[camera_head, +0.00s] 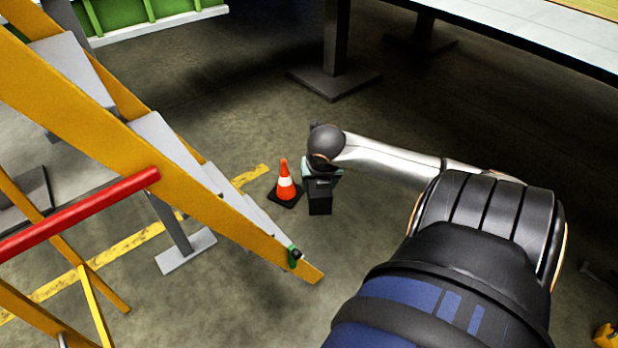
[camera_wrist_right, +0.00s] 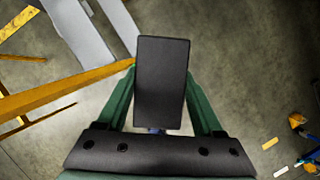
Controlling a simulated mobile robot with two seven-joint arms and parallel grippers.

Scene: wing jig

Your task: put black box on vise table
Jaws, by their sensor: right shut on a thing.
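The black box (camera_wrist_right: 162,82) is a dark, flat-faced block between the green fingers of my right gripper (camera_wrist_right: 160,100) in the right wrist view. The fingers are shut on its two sides. In the head view my right gripper (camera_head: 320,186) hangs down at the end of my right arm, and the box (camera_head: 320,204) shows below it, over the floor beside an orange cone. I cannot tell how far the box is above the floor. No vise is seen, so I cannot tell which table is the vise table. My left gripper is not in view.
A traffic cone (camera_head: 285,184) stands just left of my right gripper. A yellow staircase (camera_head: 160,170) with grey steps and a red rail (camera_head: 80,215) fills the left. A white-topped table (camera_head: 520,30) is at the upper right, with a dark footed post (camera_head: 334,80) nearby.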

